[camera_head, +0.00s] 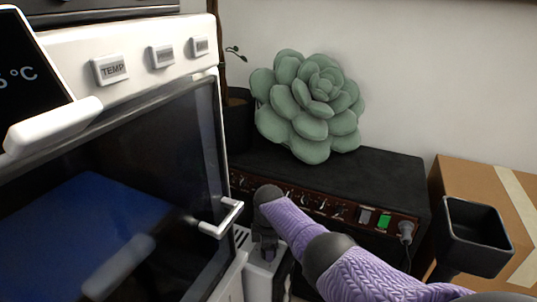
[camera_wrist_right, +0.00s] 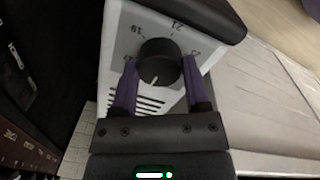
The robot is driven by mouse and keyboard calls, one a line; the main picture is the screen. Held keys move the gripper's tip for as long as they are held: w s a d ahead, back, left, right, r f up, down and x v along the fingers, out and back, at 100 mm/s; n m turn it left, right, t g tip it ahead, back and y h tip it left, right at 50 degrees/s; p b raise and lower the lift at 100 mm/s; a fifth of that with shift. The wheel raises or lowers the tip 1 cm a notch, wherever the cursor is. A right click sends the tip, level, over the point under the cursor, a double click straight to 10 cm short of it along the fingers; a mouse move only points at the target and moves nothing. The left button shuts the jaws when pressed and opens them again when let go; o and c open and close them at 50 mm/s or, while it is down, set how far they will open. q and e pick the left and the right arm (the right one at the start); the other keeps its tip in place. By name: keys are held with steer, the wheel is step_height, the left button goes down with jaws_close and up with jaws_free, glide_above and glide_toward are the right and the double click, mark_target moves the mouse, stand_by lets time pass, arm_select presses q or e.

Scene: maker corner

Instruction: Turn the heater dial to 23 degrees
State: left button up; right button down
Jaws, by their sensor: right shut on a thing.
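The heater is a white box (camera_head: 260,282) low in the head view, beside the printer's front. Its black round dial (camera_wrist_right: 160,48) shows in the wrist view, on a grey face with numbers around it. I read 19 and 21 above it; a number at the upper right looks like 23, close to a finger. A short white mark on the dial points down, toward the gripper's base. My right gripper (camera_wrist_right: 159,66) is shut on the dial, one purple finger on each side. In the head view the right gripper (camera_head: 266,243) is over the heater. My left gripper is not in view.
A white printer (camera_head: 150,100) with a dark glass door and a white handle (camera_head: 222,218) stands close on the left. A black amplifier (camera_head: 375,180) with a green succulent (camera_head: 310,105) is behind. A cardboard box (camera_head: 470,180) and a black square-rimmed thing (camera_head: 475,250) are at right.

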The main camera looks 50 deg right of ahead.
steer(key=m, duration=0.6)
steer(key=shift+m, duration=1.3)
steer(key=m, duration=0.2)
steer(key=shift+w+m+g, duration=0.1)
steer(key=shift+m+g, duration=0.2)
steer(key=m, duration=0.3)
steer(key=shift+m, duration=0.3)
steer(key=m, duration=0.4)
steer(key=shift+m+b, duration=0.3)
steer(key=shift+b, duration=0.05)
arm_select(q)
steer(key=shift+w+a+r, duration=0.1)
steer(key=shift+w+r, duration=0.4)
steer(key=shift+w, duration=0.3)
arm_select(e)
steer(key=shift+m, duration=0.6)
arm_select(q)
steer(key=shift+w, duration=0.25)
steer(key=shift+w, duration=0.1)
